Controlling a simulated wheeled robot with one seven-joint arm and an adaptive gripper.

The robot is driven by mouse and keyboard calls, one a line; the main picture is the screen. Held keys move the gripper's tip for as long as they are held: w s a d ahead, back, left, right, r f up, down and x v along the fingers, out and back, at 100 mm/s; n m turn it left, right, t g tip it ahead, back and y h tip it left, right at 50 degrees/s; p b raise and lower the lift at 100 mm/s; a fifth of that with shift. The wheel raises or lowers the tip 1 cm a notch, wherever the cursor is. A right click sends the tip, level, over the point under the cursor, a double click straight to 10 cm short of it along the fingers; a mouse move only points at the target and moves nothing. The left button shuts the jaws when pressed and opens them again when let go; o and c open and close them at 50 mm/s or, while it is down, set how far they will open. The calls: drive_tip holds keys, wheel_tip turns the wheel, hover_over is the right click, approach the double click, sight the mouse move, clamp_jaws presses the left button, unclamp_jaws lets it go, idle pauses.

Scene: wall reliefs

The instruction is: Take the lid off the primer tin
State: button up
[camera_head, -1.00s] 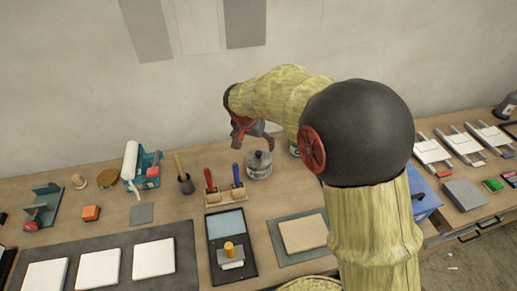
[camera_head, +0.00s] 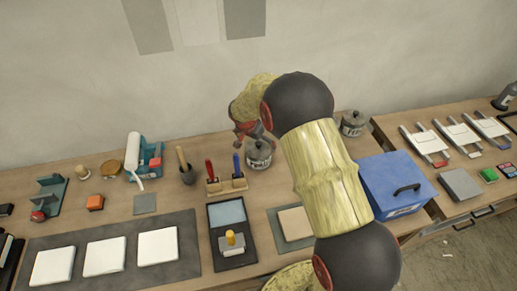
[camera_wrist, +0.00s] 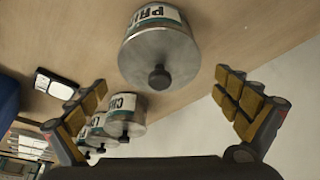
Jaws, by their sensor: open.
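The primer tin (camera_wrist: 155,50) is a grey metal tin with a white label reading "PRI". Its lid (camera_wrist: 160,65) is on and has a dark round knob in the middle. In the head view the tin (camera_head: 259,157) stands on the bench behind the tool rack, partly covered by my arm. My gripper (camera_wrist: 160,80) is open and empty. In the wrist view its two fingers lie left and right of the lid's knob, apart from the tin. In the head view my gripper (camera_head: 262,133) is just above and behind the tin, mostly hidden by the arm.
Other lidded tins stand near, one labelled "CH" (camera_wrist: 125,112); one shows right of my arm (camera_head: 353,122). A rack with red and blue handled tools (camera_head: 226,186) stands in front of the primer tin. A blue box (camera_head: 395,180) is to the right. The wall rises behind.

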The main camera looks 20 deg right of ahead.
drive_tip(key=shift+w+d+f, duration=0.1)
drive_tip(key=shift+d+f, duration=0.05)
drive_tip(key=shift+f, duration=0.25)
drive_tip(key=shift+c, duration=0.9)
